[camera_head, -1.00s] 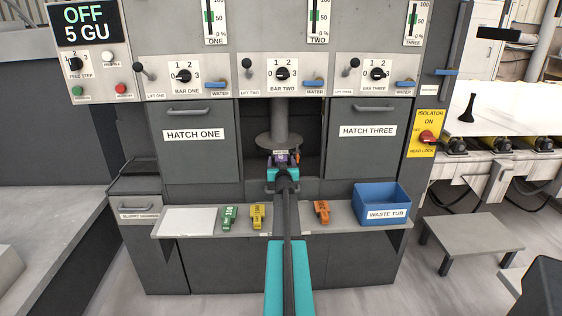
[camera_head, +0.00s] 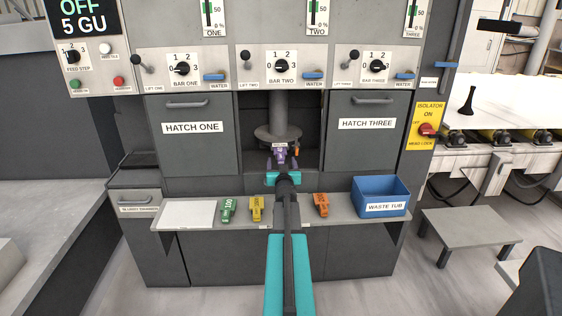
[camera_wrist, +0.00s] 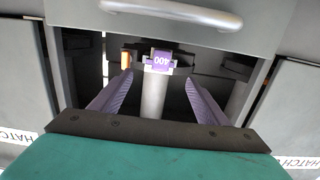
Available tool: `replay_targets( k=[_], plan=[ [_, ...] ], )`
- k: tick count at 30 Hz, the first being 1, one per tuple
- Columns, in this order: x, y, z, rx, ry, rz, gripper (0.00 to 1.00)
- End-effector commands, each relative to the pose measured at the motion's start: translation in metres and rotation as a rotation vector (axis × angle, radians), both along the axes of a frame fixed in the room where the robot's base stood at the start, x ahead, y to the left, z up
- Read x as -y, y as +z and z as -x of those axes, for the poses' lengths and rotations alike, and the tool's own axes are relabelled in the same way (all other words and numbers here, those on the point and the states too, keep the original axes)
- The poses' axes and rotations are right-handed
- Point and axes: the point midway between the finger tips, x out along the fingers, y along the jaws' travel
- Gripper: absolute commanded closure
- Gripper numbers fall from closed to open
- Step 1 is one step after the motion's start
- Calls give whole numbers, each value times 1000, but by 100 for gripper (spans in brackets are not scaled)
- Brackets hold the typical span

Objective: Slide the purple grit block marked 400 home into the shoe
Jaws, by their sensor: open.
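The purple block marked 400 (camera_wrist: 161,59) is in the open bay between the hatches, its number upside down in the wrist view. It appears held up at the head, in front of a pale column. My gripper (camera_wrist: 158,85) is open, with a purple-grey finger on each side. The block shows between and just beyond the fingertips, with no clear contact. In the head view my gripper (camera_head: 279,165) reaches into the bay below the round head plate (camera_head: 278,133). The shoe is not clearly visible, so I cannot tell how deep the block sits.
An orange piece (camera_wrist: 126,60) is beside the block. Green (camera_head: 227,210), yellow (camera_head: 256,209) and orange (camera_head: 321,205) blocks stand on the shelf (camera_head: 289,216). A blue waste tub (camera_head: 381,196) is at right. Closed hatch one (camera_head: 195,138) and hatch three (camera_head: 365,135) flank the bay.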

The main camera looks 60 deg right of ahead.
Motion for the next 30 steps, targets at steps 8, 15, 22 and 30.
replay_targets(
  k=[8,15,22,30],
  plan=[
    [-20,1,15,0,0,0,31],
    [-27,2,20,1,0,1,31],
    [-27,2,20,0,0,0,31],
    [-27,2,20,0,0,0,31]
  ],
)
